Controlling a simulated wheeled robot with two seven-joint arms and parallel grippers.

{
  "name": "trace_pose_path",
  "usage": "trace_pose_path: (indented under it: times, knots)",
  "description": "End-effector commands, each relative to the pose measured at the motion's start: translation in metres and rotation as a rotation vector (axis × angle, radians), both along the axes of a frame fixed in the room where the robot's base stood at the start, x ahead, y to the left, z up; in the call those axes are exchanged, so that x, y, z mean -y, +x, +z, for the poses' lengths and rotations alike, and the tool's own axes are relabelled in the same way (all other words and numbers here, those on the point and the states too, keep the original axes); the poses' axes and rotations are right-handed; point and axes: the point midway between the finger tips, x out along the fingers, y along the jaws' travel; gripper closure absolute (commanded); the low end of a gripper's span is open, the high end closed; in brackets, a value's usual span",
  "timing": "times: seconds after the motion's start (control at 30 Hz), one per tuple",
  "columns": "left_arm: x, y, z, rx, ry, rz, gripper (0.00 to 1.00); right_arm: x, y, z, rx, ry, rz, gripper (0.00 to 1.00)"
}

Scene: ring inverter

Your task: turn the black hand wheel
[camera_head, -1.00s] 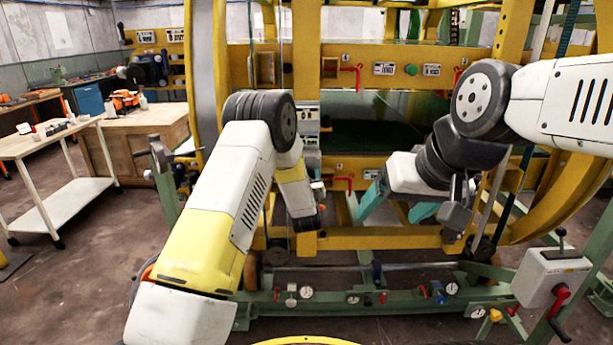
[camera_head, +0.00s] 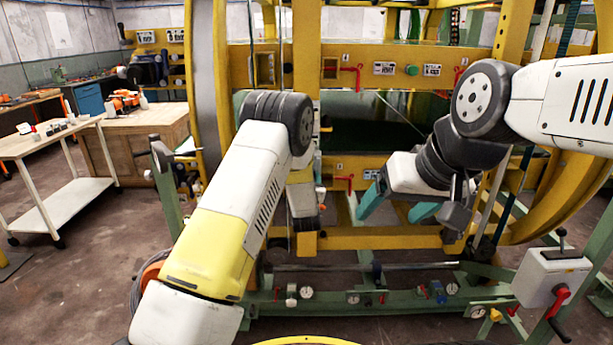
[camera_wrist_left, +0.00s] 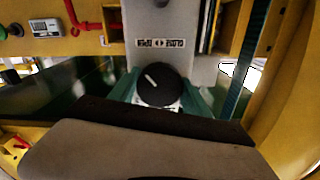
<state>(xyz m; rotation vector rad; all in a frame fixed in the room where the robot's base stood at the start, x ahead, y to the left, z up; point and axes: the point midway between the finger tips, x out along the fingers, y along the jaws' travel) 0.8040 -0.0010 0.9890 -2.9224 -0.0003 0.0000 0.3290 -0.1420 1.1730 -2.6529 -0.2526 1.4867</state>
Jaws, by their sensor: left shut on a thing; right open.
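The black hand wheel (camera_wrist_left: 158,84) is a round dark knob with a white line, in front of a grey panel in the left wrist view. My left gripper (camera_wrist_left: 162,93) has its teal fingers on either side of the wheel and is shut on it. In the head view my left arm hides the wheel and the left fingertips. My right gripper (camera_head: 393,210) is open and empty, its teal fingers apart in front of the yellow frame.
The yellow ring frame (camera_head: 207,90) stands close before me, with red handles and a green button (camera_head: 411,70). A grey box with a red lever (camera_head: 552,278) stands at the lower right. A white cart (camera_head: 62,200) is at the left, with open floor around it.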

Motion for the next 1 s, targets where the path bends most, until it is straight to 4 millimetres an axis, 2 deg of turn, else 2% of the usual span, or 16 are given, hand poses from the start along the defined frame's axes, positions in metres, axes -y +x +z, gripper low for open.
trace_pose_path:
  times: [0.2,0.23,0.3,0.33,0.67,0.77,1.0]
  knots:
    - [0.0,0.0,-0.001,-0.001,0.0,0.0,0.85,0.0,0.0,0.0,0.0,0.0,0.0,0.22]
    - [0.0,0.0,-0.001,-0.001,0.0,0.0,0.38,0.0,0.0,0.0,0.0,0.0,0.0,0.22]
    - [0.0,0.0,-0.001,-0.001,0.0,0.0,0.24,0.0,0.0,0.0,0.0,0.0,0.0,0.22]
    - [0.0,0.0,-0.001,-0.001,-0.001,0.0,0.22,0.0,0.0,0.0,0.0,0.0,0.0,0.22]
    - [0.0,-0.002,0.0,-0.001,-0.001,-0.001,0.22,0.0,0.0,0.0,0.0,0.0,0.0,0.22]
    - [0.001,-0.012,-0.001,-0.002,-0.001,-0.002,0.22,0.0,0.0,0.0,0.0,0.0,0.0,0.22]
    - [0.0,-0.053,-0.001,-0.003,-0.001,0.0,0.22,0.0,0.0,0.0,0.0,0.0,0.0,0.22]
